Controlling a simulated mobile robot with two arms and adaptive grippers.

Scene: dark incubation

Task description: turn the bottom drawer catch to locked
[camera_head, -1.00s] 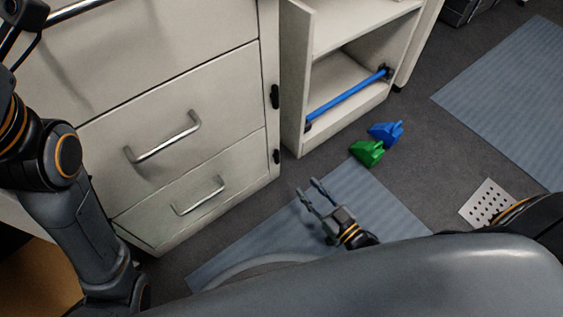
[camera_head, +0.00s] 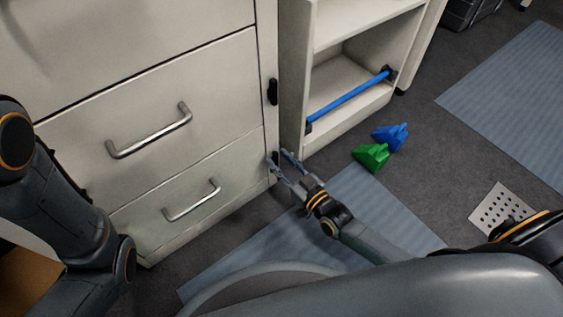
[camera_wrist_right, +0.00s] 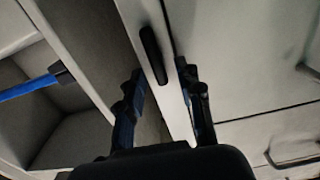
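The bottom drawer catch (camera_head: 276,158) is a small dark piece on the right edge strip of the white cabinet, beside the bottom drawer (camera_head: 190,200). My left gripper is out of view.
The upper catch also shows in the head view (camera_head: 272,92). An open shelf unit with a blue bar (camera_head: 348,101) stands right of the cabinet. A green block (camera_head: 371,156) and a blue block (camera_head: 390,137) lie on the floor near a blue-grey mat (camera_head: 350,215).

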